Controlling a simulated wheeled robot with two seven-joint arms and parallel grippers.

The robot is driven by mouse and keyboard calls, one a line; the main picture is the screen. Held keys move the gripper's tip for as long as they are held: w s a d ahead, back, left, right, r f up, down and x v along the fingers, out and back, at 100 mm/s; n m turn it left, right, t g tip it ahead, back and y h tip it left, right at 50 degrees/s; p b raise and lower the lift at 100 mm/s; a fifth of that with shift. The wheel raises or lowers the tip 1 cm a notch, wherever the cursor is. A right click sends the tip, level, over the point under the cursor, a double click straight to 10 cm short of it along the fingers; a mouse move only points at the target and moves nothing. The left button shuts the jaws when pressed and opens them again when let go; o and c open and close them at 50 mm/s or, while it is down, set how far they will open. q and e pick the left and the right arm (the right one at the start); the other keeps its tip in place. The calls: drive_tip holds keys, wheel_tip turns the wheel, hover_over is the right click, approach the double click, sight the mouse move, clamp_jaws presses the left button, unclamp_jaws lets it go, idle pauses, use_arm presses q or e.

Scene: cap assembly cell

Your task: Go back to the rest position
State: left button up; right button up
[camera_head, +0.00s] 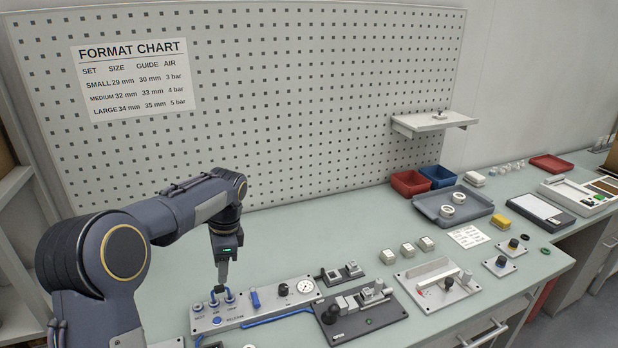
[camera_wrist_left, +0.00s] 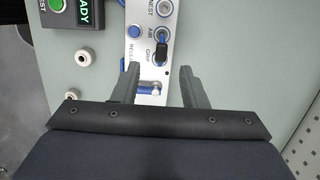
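My left gripper (camera_head: 221,284) points down over the left end of the air panel (camera_head: 262,308) at the front left of the bench. The left wrist view shows the gripper (camera_wrist_left: 160,82) open, with two spread dark fingers and nothing between their tips. The panel (camera_wrist_left: 135,52) lies below, with round ports marked NEST, AIR and GRIP. A black plug with a blue ring (camera_wrist_left: 160,50) stands at a port just beyond the fingertips. A small blue and silver fitting (camera_wrist_left: 149,89) shows between the fingers, apart from both. My right gripper is not in view.
A dark fixture (camera_head: 360,315) and a light fixture plate (camera_head: 437,285) stand to the panel's right. A grey tray (camera_head: 425,203) and red and blue bins (camera_head: 410,183) stand behind. The pegboard (camera_head: 290,100) rises at the back. Bench behind the panel is clear.

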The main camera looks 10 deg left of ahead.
use_arm(q)
drive_tip(key=s+d+r+n+t+h, duration=0.2)
drive_tip(key=s+d+r+n, duration=0.15)
drive_tip(key=s, duration=0.75)
drive_tip(key=s+d+r+n+t+h, duration=0.25)
drive_tip(key=s+n, duration=0.25)
drive_tip(key=s, duration=0.6)
drive_tip(key=s+d+f+n+t+h, duration=0.1)
drive_tip(key=s+d+f+n+t, duration=0.1)
drive_tip(key=s, duration=0.5)
drive_tip(key=d+f+n, duration=0.1)
drive_tip(key=d+n, duration=0.1)
drive_tip(key=n, duration=0.1)
drive_tip(key=shift+s+f, duration=0.15)
drive_tip(key=shift+s, duration=0.25)
